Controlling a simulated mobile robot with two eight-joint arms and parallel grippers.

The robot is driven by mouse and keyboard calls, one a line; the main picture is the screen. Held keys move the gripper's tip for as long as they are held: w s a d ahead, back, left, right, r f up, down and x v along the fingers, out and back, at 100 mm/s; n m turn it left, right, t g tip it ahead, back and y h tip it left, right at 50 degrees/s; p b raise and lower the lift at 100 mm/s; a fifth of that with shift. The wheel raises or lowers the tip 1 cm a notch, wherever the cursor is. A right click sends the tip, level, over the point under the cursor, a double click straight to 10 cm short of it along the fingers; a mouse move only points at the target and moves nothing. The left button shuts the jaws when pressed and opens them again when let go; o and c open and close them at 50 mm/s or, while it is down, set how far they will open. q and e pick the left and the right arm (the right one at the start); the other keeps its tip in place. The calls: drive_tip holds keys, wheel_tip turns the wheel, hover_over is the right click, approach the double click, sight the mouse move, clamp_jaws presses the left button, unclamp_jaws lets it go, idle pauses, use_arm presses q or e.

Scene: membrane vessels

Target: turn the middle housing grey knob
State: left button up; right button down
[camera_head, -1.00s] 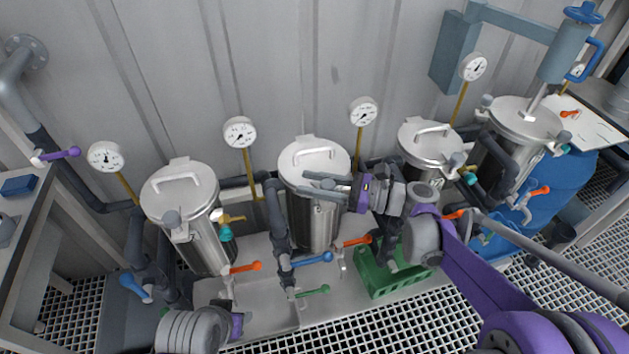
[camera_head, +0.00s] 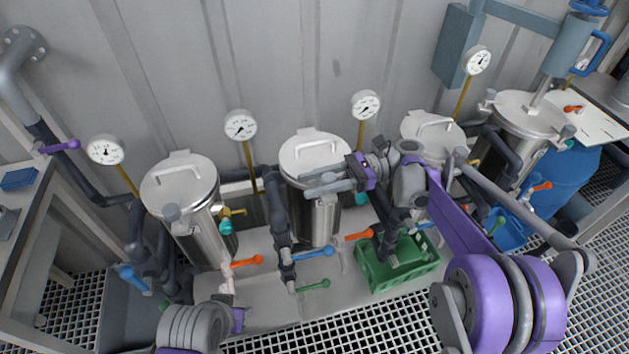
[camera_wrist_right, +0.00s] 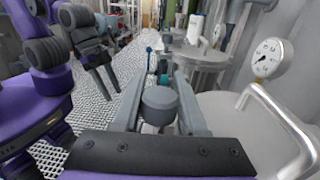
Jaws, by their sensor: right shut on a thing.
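The middle housing (camera_head: 316,222) is a steel vessel with a round lid and handle. Its grey knob (camera_wrist_right: 160,104) sits at the lid's edge, between the fingers of my right gripper (camera_wrist_right: 160,108) in the wrist view. My right gripper (camera_head: 325,183) is shut on this knob, reaching in from the right; the fingers hide most of the knob in the head view. My left arm (camera_head: 195,328) shows at the bottom left of the head view, and its fingers cannot be made out there.
Similar steel vessels stand at left (camera_head: 185,200) and right (camera_head: 430,135), with gauges behind. Orange, blue and green valve levers and dark pipes crowd the space below the lids. A green crate (camera_head: 400,275) stands on the floor plate. Grating floor lies in front.

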idle(0.3)
drive_tip(key=shift+c, duration=2.2)
unclamp_jaws()
wheel_tip(320, 180, up, 10)
drive_tip(key=p, duration=0.1)
